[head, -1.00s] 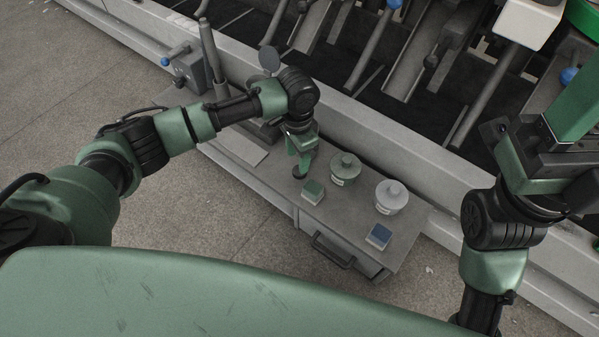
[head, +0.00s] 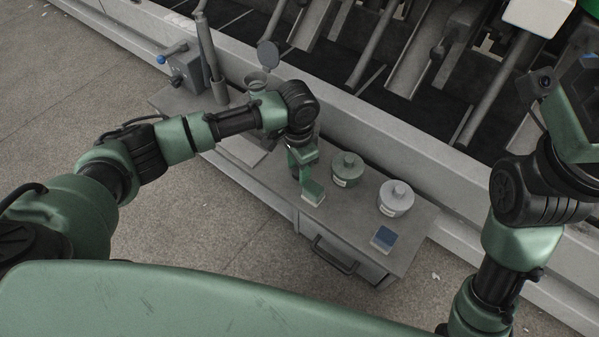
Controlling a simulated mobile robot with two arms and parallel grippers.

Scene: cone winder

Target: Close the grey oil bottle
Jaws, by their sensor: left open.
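A light grey bottle (head: 396,198) with a round knobbed top stands upright on the grey cabinet top (head: 415,235). Its top looks seated, but the view is too small to tell how tightly. A dull green bottle (head: 347,169) of the same shape stands to its left. My left gripper (head: 306,174) points down left of the green bottle, open, over or beside a small green-topped block (head: 313,194). I cannot tell whether it touches the block. My left gripper is well apart from the grey bottle. My right arm shows at the right edge; its fingers are out of view.
A blue-topped block (head: 384,239) lies in front of the grey bottle. A container (head: 256,80) with a raised round grey lid (head: 268,55) is partly hidden behind my left arm. A grey box with a blue-knobbed lever (head: 186,70) stands far left. Machine rails run behind.

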